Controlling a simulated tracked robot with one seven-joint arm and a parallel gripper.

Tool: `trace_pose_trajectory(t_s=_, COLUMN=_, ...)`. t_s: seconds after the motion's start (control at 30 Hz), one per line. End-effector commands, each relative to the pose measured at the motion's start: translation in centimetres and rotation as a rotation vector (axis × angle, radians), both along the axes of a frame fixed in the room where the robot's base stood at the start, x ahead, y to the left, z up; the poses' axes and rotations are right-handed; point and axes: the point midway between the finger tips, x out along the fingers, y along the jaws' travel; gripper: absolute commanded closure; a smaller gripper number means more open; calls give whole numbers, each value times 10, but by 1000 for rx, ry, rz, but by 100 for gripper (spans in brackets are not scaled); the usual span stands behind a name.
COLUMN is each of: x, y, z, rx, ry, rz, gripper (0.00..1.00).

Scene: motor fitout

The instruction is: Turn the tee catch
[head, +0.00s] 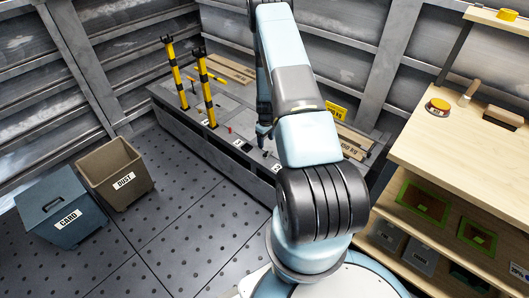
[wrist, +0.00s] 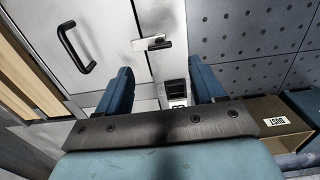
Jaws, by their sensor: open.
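The tee catch (wrist: 148,43) shows in the wrist view as a pale bar with a dark end piece, on the edge of a light grey panel (wrist: 115,28). My gripper (wrist: 160,72) is open, with its two blue fingers spread wide and nothing between them. The catch lies beyond the fingertips, roughly in line with the gap and apart from them. In the head view my gripper (head: 263,130) hangs over the long grey bench unit (head: 185,105). I cannot make out the catch there.
A black bar handle (wrist: 75,48) stands out from the panel left of the catch. Two yellow-black posts (head: 207,92) rise from the bench unit. A dust bin (head: 110,165) and a card bin (head: 62,212) stand at left. A wooden workbench (head: 470,145) is at right. The floor between is clear.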

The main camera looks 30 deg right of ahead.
Motion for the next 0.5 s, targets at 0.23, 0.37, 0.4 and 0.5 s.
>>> trace_pose_trajectory(t_s=0.23, x=0, y=0, z=-42, rx=1, ry=1, rz=0, gripper=32)
trace_pose_trajectory(t_s=0.37, x=0, y=1, z=-60, rx=0, ry=0, rz=1, gripper=32)
trace_pose_trajectory(t_s=0.4, x=0, y=0, z=-65, rx=0, ry=-1, rz=0, gripper=32)
trace_pose_trajectory(t_s=0.5, x=0, y=1, z=-74, rx=0, ry=0, rz=0, gripper=32)
